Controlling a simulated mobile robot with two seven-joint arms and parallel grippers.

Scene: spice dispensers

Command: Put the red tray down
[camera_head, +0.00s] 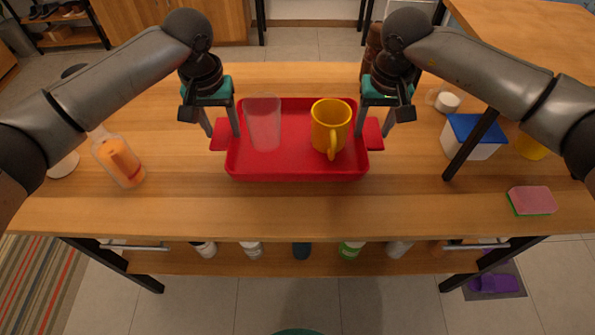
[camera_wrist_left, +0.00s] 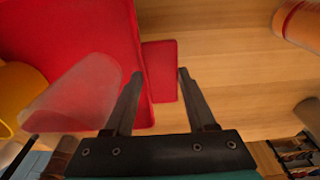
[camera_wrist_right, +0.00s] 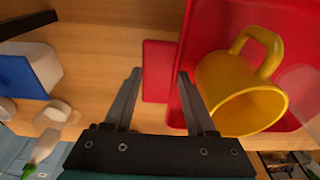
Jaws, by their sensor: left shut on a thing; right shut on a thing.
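The red tray (camera_head: 297,172) is level over the middle of the wooden table. I cannot tell whether its underside touches the tabletop or is slightly above it. A clear glass (camera_head: 263,122) stands upright in its left part and a yellow mug (camera_head: 330,126) in its right part, handle toward the front. My left gripper (camera_head: 222,130) is shut on the tray's left handle, which also shows between its fingers in the left wrist view (camera_wrist_left: 160,73). My right gripper (camera_head: 375,130) is shut on the right handle, seen in the right wrist view (camera_wrist_right: 158,72).
At the right are a blue-lidded container (camera_head: 474,136) and a pink-green sponge (camera_head: 532,201). Several bottles stand on the lower shelf (camera_head: 300,262). The tabletop in front of the tray is clear.

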